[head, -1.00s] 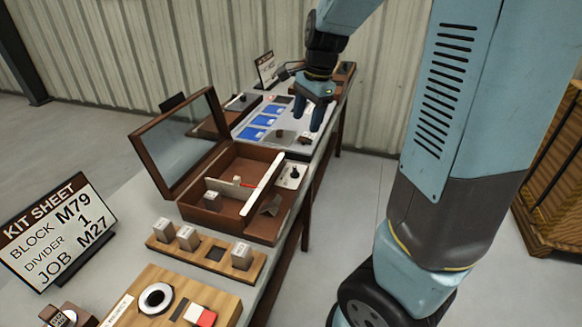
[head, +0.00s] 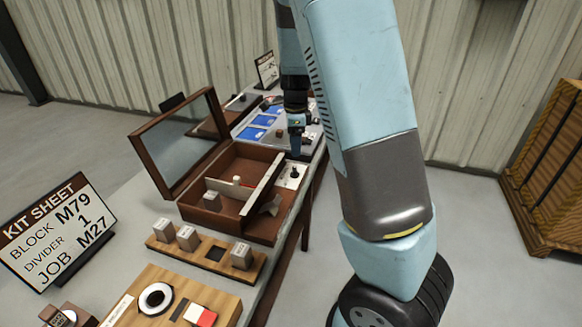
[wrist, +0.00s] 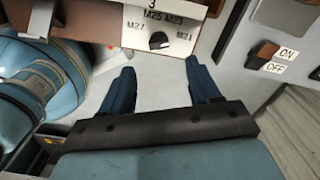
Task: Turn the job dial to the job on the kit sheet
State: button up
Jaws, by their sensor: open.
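The kit sheet (head: 58,232) at the left reads BLOCK M79, DIVIDER 1, JOB M27. The job dial (head: 294,172) is a black knob on a white plate at the right end of the open wooden box (head: 228,228). In the wrist view the knob (wrist: 158,40) is at the top centre, with small M-number labels around it; its pointer setting is hard to read. My gripper (head: 296,150) is open and empty, close to the plate on its far side. In the wrist view its two fingers (wrist: 160,80) are apart, with the knob beyond their tips, not between them.
The box's glass lid (head: 178,145) stands open. An ON/OFF rocker switch (wrist: 262,54) is right of the dial in the wrist view.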

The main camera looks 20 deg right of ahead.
aim_at(295, 169)
notch_tip(295, 169, down, 9)
jog(key=shift+f, duration=0.1)
dwell(0.3)
jog(key=shift+c, duration=0.3)
